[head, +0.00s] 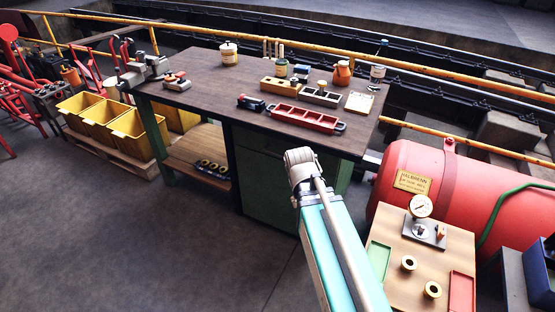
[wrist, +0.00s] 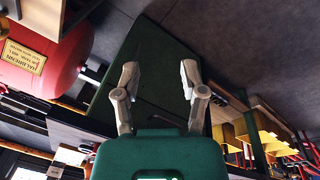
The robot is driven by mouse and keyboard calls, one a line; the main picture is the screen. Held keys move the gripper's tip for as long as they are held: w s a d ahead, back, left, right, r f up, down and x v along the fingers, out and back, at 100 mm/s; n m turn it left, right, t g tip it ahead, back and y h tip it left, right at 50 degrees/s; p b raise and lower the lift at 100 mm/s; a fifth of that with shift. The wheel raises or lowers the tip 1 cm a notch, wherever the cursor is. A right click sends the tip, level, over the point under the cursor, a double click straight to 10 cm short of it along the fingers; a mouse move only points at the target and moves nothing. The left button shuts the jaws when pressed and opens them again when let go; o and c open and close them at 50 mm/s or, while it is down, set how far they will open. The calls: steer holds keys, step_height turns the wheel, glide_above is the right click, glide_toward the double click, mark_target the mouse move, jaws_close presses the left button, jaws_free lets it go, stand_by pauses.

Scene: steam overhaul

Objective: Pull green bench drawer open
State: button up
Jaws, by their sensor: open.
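The green workbench (head: 290,95) has a dark wooden top and a dark green front. Its drawer (head: 262,146) is in the upper front, just under the top, and looks closed and flush. My arm crosses in front of its right side in the head view. In the wrist view the bench's green front (wrist: 150,60) appears upside down behind my fingers. My gripper (wrist: 160,72) is open and empty, its two fingers apart and pointing at the green front. A dark line between the fingers may be the drawer's edge or handle. I cannot tell whether they touch it.
A red toolbox tray (head: 305,119) and several parts stand on the bench top. A red tank (head: 415,165) and a wooden-topped stand (head: 395,265) with a gauge are close on the right. Yellow bins (head: 105,120) stand at left. The floor in front is clear.

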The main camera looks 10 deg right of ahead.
steer(key=w+d+f+n+t+h+b, duration=0.1)
steer(key=w+f+n+t+h+b, duration=0.2)
steer(key=w+f+b, duration=0.6)
steer(key=n+t+h+b, duration=0.5)
steer(key=n+t+b, duration=0.3)
steer(key=b, duration=1)
glide_toward(279, 155)
steer(key=s+a, duration=0.2)
steer(key=s, duration=0.1)
steer(key=shift+w+m+t, duration=0.25)
steer(key=shift+m+t, duration=0.05)
steer(key=shift+t, duration=0.1)
steer(key=b+x, duration=0.2)
steer(key=x, duration=1.1)
steer(key=shift+w+d+f, duration=0.1)
steer(key=shift+w+d, duration=0.1)
steer(key=shift+w, duration=0.15)
jaws_close()
